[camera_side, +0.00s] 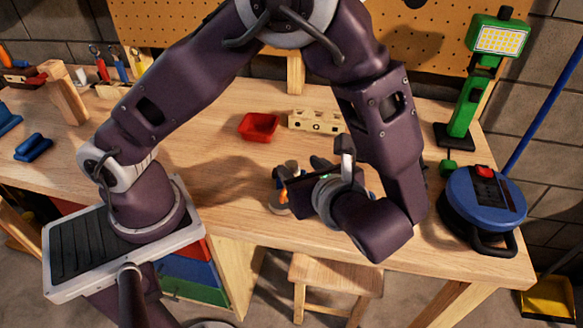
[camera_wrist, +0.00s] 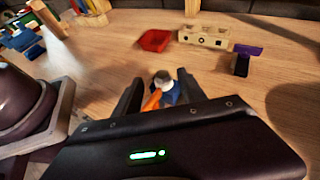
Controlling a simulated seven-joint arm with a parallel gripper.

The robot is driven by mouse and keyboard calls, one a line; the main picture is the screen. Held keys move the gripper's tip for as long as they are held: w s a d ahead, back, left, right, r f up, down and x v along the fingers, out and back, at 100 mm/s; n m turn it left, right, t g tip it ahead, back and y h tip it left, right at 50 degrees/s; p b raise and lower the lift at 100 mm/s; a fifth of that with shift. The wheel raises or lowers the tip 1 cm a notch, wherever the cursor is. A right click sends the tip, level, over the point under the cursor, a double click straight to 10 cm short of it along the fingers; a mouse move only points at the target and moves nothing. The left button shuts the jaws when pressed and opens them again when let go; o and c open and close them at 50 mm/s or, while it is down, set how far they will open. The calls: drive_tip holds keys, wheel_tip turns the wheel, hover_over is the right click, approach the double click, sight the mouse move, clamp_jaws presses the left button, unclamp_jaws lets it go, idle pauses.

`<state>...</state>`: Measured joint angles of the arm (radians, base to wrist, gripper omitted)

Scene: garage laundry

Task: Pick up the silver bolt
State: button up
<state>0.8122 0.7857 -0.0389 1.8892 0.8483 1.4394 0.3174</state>
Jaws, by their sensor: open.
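My gripper (camera_wrist: 160,88) is open, its two dark fingers spread low over the wooden table. Between the fingers in the wrist view is a small grey, rounded piece (camera_wrist: 162,77), with orange and blue parts just below it. It may be the silver bolt, but the view is too small and blurred to be sure. The palm hides what lies nearer. In the side view my gripper (camera_side: 303,177) is above the table's front part. Grey and orange bits show beside it, mostly hidden by my wrist.
A red tray (camera_side: 259,127) and a wooden block with holes (camera_side: 316,121) lie behind the gripper. A purple-topped dark item (camera_wrist: 246,58) stands to the right in the wrist view. A blue cable reel (camera_side: 484,205) and green lamp (camera_side: 463,110) stand at the table's right.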

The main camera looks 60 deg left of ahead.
sight(292, 165)
drive_tip(key=shift+m+t, duration=0.4)
drive_tip(key=shift+m, duration=0.1)
drive_tip(key=x, duration=0.3)
drive_tip(key=f+x, duration=0.1)
drive_tip(key=x, duration=0.3)
drive_tip(key=shift+d, duration=0.15)
drive_tip(key=shift+s, duration=0.1)
drive_tip(key=c, duration=1)
clamp_jaws()
